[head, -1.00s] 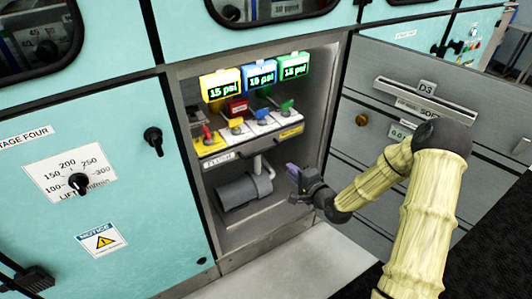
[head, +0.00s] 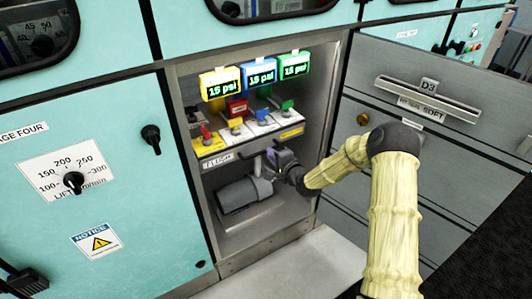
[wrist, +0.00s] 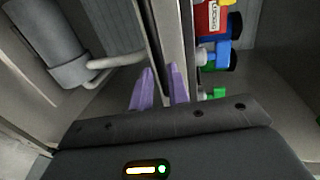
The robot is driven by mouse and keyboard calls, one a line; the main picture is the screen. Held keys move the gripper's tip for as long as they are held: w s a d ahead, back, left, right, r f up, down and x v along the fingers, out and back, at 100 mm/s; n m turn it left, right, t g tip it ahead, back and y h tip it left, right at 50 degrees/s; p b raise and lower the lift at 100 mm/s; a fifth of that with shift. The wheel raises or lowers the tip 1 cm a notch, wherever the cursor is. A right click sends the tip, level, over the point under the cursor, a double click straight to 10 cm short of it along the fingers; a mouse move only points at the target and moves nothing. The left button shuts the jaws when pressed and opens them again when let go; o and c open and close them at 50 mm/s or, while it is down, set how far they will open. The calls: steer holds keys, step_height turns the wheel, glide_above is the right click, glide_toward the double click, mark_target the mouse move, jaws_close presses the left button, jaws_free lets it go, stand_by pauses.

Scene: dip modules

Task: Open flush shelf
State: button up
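The flush shelf (head: 250,146) is a grey shelf inside the open cabinet bay, with a label reading FLUSH on the left of its front edge. Coloured valves stand on it. My gripper (head: 270,165), with purple fingers, is at the shelf's front edge, right of the label. In the wrist view, the shelf's edge (wrist: 174,35) runs upright ahead of the fingers. The two fingertips (wrist: 160,72) are a little apart, one on each side of the line of the edge. I cannot tell whether they touch it.
A grey cylinder with a pipe (head: 243,194) lies below the shelf, close to my gripper. Three lit displays (head: 258,74) reading 15 psi stand above the valves. A grey drawer unit (head: 385,65) is at the right; a teal panel with a dial (head: 73,182) is at the left.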

steer(key=shift+b+x, duration=0.3)
steer(key=shift+x, duration=1.95)
steer(key=shift+s, duration=0.1)
steer(key=shift+c, duration=0.3)
jaws_close()
steer(key=shift+d, duration=0.15)
